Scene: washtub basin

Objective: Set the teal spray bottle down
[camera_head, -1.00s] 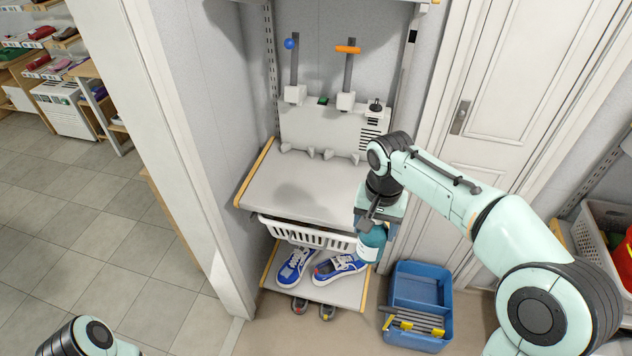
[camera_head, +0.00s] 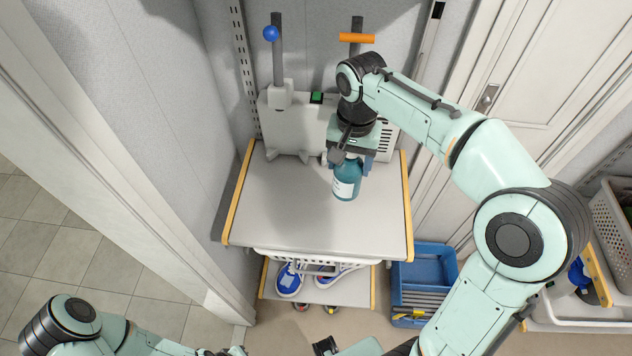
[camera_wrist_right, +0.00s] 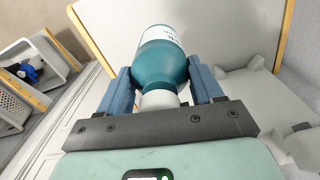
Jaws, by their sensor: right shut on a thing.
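The teal spray bottle (camera_head: 346,183) has a white label and is over the right part of the grey shelf top (camera_head: 290,210) in the head view. My right gripper (camera_head: 350,160) is shut on it near its top. In the right wrist view the teal bottle (camera_wrist_right: 163,62) sits between the two blue fingers (camera_wrist_right: 160,90), its white neck towards the palm. I cannot tell whether its base touches the shelf. My left arm shows at the lower left of the head view, but its fingers cannot be made out clearly.
A pale machine with a blue-knobbed lever (camera_head: 270,33) and an orange-handled lever (camera_head: 357,38) stands at the back of the shelf. The shelf's left and front are clear. Below are a white basket, blue shoes (camera_head: 290,280) and a blue crate (camera_head: 425,268).

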